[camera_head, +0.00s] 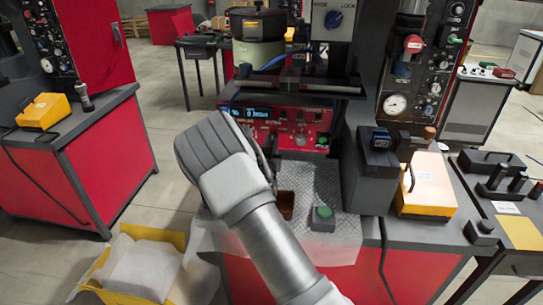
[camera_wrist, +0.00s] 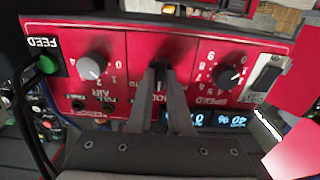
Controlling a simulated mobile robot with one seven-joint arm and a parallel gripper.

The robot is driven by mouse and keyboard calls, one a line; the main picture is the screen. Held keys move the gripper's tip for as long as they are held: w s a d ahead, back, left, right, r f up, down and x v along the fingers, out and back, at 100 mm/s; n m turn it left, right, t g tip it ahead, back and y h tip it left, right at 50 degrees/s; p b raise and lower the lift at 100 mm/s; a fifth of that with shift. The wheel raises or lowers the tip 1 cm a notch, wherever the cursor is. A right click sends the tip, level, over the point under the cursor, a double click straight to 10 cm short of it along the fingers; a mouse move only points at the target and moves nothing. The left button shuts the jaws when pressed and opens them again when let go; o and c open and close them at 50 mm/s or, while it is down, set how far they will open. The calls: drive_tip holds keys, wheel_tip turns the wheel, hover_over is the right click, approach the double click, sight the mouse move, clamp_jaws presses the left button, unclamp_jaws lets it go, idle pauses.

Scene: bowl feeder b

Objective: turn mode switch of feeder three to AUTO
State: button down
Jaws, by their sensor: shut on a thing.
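A red control panel (camera_wrist: 120,45) fills the wrist view, upside down. My gripper (camera_wrist: 162,72) has its two grey fingers closed together on a dark switch at the panel's middle section. The fingers cover most of this switch and part of its label, so I cannot read its setting or confirm its name. In the head view the red panel (camera_head: 300,140) is under a dark shelf, behind my wrist, which hides the fingertips.
In the wrist view, a pale knob (camera_wrist: 93,66) and a black speed knob (camera_wrist: 229,77) flank my fingers. A green feed button (camera_wrist: 47,64) and a rocker switch (camera_wrist: 267,77) are farther out.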

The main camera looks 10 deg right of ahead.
drive_tip(key=m+b, duration=0.9)
drive_tip(key=b, duration=0.5)
drive_tip(key=c, duration=0.8)
unclamp_jaws()
drive_tip(key=shift+c, duration=0.2)
drive_tip(key=p+v, duration=0.1)
drive_tip(key=v, duration=1.6)
drive_tip(key=shift+s, duration=0.2)
